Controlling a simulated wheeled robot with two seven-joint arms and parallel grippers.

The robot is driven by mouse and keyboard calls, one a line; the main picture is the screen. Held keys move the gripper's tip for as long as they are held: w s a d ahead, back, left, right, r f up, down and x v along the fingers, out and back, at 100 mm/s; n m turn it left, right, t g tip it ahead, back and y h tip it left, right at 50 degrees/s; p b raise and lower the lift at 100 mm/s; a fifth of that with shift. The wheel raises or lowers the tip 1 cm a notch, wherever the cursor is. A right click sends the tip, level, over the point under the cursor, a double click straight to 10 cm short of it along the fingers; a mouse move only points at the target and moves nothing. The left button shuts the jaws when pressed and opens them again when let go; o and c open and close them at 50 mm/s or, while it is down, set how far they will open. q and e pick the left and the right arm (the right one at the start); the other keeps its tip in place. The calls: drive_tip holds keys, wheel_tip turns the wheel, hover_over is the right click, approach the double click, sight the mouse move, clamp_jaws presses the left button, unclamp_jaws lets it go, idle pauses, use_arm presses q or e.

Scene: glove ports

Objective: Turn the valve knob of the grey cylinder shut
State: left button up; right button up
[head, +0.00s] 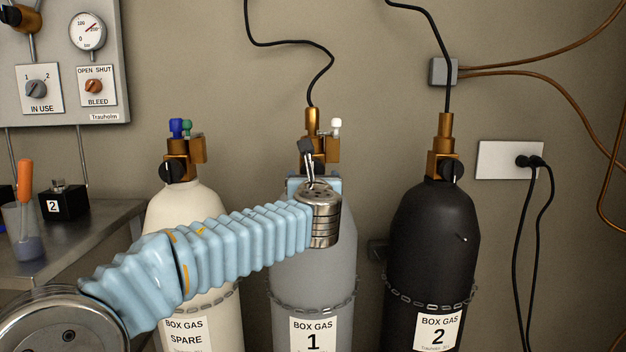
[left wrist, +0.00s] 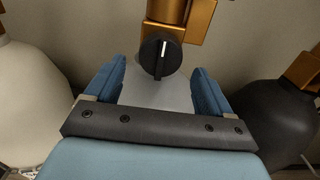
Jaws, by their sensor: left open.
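The grey cylinder (head: 290,265), labelled BOX GAS 1, stands in the middle, with a brass valve (head: 312,122) on top. Its black round valve knob (left wrist: 160,56) shows in the left wrist view, with a white mark that looks nearly upright. My left gripper (left wrist: 160,72) is open, its blue fingers on either side and a little short of the knob; they look apart from it. In the head view my left arm covers the cylinder's shoulder and hides most of the gripper (head: 315,184) and the knob. My right gripper is not in view.
A cream cylinder (head: 185,210) labelled SPARE stands left and a black cylinder (head: 432,240) labelled 2 stands right, each chained. A black hose (head: 325,70) rises from the middle valve. A gauge panel (head: 65,55) and a steel bench (head: 95,225) are at the left.

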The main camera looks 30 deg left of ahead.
use_arm(q)
drive_tip(key=b+v, duration=0.1)
drive_tip(key=v, duration=0.9)
drive_tip(key=shift+s+d, duration=0.3)
drive_tip(key=shift+f, duration=0.15)
